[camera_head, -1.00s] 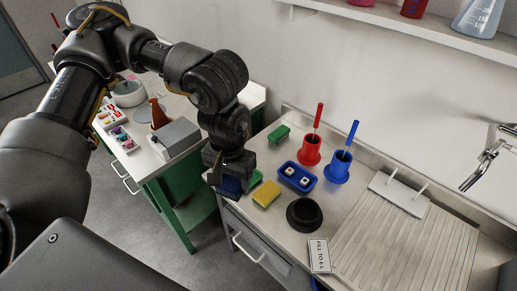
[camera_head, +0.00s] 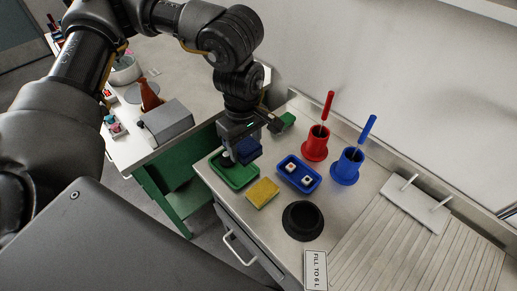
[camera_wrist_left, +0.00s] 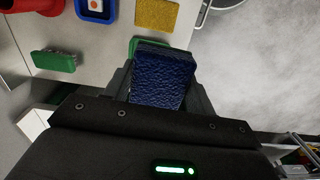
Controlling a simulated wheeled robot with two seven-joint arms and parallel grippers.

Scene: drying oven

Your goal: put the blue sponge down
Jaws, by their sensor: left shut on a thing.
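The blue sponge (camera_head: 248,149) is held between the fingers of my left gripper (camera_head: 242,146). The sponge also fills the middle of the left wrist view (camera_wrist_left: 163,78), with a dark finger on each side. It hangs above the right part of a green tray (camera_head: 228,172) on the counter. In the left wrist view only a bit of the tray's green rim (camera_wrist_left: 136,45) shows past the sponge. The gap between sponge and tray is hard to judge. My right gripper does not show.
A yellow sponge (camera_head: 262,193) lies right of the green tray. A blue tray (camera_head: 299,174) with two small white items, a black round holder (camera_head: 302,221), a red pot (camera_head: 315,147) and a blue pot (camera_head: 347,167) stand further right.

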